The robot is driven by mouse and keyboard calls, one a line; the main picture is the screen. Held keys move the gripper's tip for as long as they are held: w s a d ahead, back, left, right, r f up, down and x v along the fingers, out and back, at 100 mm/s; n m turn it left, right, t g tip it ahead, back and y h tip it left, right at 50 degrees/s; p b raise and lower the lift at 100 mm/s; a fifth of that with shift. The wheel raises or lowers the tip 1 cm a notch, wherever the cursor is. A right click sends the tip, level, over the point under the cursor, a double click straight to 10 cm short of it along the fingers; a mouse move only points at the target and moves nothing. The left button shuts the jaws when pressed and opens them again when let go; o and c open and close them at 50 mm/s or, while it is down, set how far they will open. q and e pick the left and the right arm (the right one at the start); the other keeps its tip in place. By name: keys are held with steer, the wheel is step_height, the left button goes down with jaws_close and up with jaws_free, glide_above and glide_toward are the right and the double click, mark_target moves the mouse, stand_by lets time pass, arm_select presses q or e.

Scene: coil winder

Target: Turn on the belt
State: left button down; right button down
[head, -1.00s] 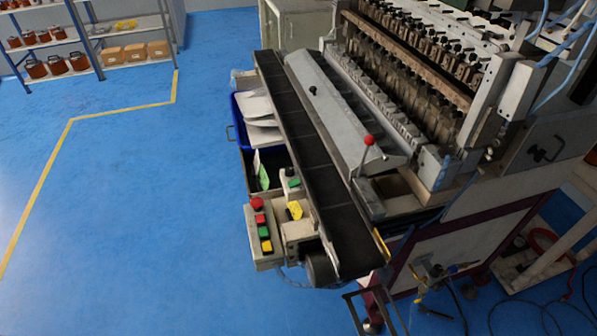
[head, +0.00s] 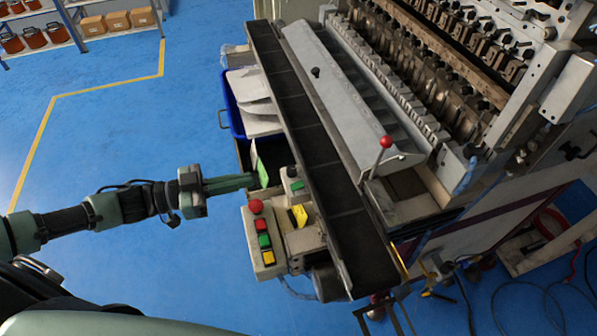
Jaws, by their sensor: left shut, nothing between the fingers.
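The belt (head: 325,165) is a long dark conveyor running from the top middle down to the lower right. My left gripper (head: 252,181) is shut and empty, pointing right, above and left of the control box in the picture. I cannot tell whether its tips touch anything. My right gripper is not in view.
A blue bin (head: 234,120) with pale sheets stands left of the belt. The winder machine (head: 440,80) with a red-knobbed lever (head: 386,142) fills the right. Shelves (head: 75,30) stand at the top left. The blue floor on the left is clear.

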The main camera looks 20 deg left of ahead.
arm_select(q)
steer(key=shift+s+r, duration=0.15)
steer(key=shift+s, duration=0.1)
steer(key=shift+d, duration=0.1)
steer(key=p, duration=0.3)
glide_above(297, 186)
steer(key=v, duration=0.2)
steer(key=shift+a, duration=0.2)
step_height(297, 186, down, 3)
steer(key=shift+w+d, duration=0.15)
steer(key=shift+d, duration=0.05)
steer(key=shift+f+p, duration=0.3)
steer(key=shift+f, duration=0.45)
